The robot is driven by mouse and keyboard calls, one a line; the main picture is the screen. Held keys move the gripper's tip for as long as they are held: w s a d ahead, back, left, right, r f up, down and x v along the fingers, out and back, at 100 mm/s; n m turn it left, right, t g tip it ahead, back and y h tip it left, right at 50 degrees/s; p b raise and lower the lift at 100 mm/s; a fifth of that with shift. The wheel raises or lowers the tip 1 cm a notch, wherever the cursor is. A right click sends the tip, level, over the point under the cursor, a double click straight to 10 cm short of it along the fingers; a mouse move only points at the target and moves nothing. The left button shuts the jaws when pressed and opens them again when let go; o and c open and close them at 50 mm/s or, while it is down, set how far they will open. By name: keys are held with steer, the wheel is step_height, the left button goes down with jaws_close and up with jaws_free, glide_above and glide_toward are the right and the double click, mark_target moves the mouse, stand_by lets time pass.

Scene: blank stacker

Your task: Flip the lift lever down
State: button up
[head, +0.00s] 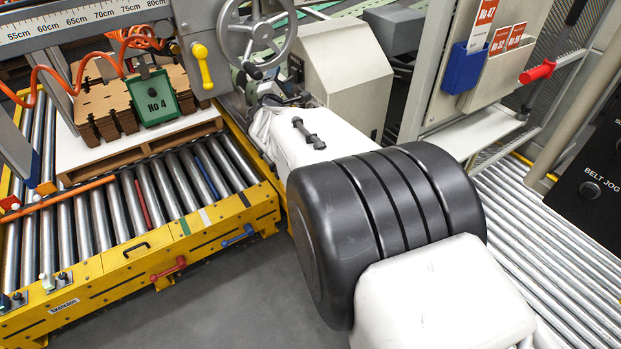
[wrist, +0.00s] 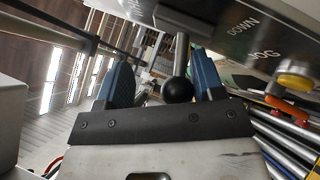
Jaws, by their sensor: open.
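In the wrist view a lever with a metal shaft and a black ball knob (wrist: 178,90) comes off a dark panel (wrist: 225,25) lettered "DOWN". My gripper (wrist: 160,65) is open, with one blue finger on each side of the knob. The knob shows between the fingers with gaps on both sides; its depth relative to the fingertips is hard to tell. In the head view my own arm fills the middle and hides the gripper, and I cannot make out this lever there.
A handwheel (head: 257,30) stands behind. Grey floor is clear in front.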

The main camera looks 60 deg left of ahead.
step_height(320, 180, up, 2)
steer(key=m+h, duration=0.1)
steer(key=m+g+h, duration=0.1)
steer(key=m, duration=0.1)
steer(key=shift+w+r+m+g+h, duration=0.1)
steer(key=shift+w+m+g+h, duration=0.05)
steer(key=shift+m+g+h, duration=0.2)
steer(key=shift+v, duration=3.75)
steer(key=w+d+f+m+h, duration=0.1)
steer(key=d+f, duration=0.3)
steer(key=f, duration=0.5)
steer(key=w+d+f+m+h, duration=0.1)
steer(key=d+f+h, duration=0.3)
steer(key=f, duration=0.5)
steer(key=w+d+f+m+h, duration=0.1)
steer(key=d+f, duration=0.4)
steer(key=f, duration=0.5)
steer(key=shift+w+d+g+h, duration=0.35)
steer(key=shift+h, duration=0.3)
